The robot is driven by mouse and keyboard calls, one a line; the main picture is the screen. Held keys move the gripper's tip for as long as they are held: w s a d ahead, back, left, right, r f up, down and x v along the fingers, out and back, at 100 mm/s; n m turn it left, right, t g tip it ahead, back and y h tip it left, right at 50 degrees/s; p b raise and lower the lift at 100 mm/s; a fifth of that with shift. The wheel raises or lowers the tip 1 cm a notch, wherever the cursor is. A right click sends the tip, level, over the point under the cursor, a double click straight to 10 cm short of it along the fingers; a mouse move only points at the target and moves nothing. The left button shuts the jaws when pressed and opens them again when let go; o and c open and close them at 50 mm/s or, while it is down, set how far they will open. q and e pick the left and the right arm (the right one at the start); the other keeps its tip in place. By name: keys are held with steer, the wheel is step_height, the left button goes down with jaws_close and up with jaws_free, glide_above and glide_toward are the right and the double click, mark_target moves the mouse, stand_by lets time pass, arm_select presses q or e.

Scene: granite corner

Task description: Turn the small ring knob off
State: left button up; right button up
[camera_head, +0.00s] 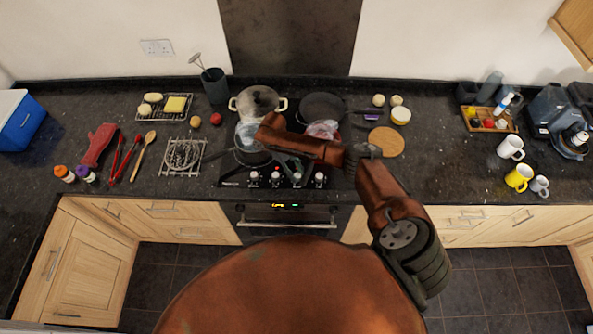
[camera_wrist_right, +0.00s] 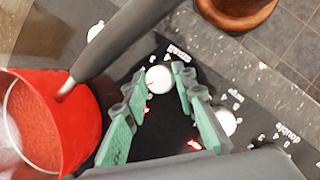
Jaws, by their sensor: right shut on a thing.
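The small ring knob (camera_wrist_right: 158,79) is a white round knob beside a printed label that seems to read "small", upside down in the right wrist view. My right gripper (camera_wrist_right: 160,88) has its two green-padded fingers around it, shut on it. In the head view my right arm reaches over the cooktop, and the right gripper (camera_head: 296,174) is at the row of knobs on its front edge. The fingers partly hide the knob there. Another knob (camera_wrist_right: 226,122) is beside the right finger. My left gripper is not in view.
A red pan (camera_wrist_right: 75,125) is close to the fingers, its grey handle (camera_wrist_right: 125,42) crossing the control panel. A pale pot (camera_head: 245,105) and dark pan (camera_head: 320,106) stand at the back. A wooden board (camera_head: 386,141) lies right. The oven (camera_head: 270,216) is below.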

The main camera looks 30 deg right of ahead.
steer(key=n+t+h+p, duration=0.1)
steer(key=n+p, duration=0.1)
steer(key=n, duration=0.2)
steer(key=shift+r+p, duration=0.2)
steer(key=shift+p, duration=0.1)
steer(key=shift+n+h+p, duration=0.4)
steer(key=shift+n+p, duration=0.15)
steer(key=shift+n, duration=0.35)
steer(key=shift+a+f+t, duration=0.1)
steer(key=shift+t, duration=0.2)
steer(key=o, duration=0.9)
steer(key=shift+c, duration=0.2)
steer(key=shift+s, duration=0.1)
steer(key=v, duration=1.2)
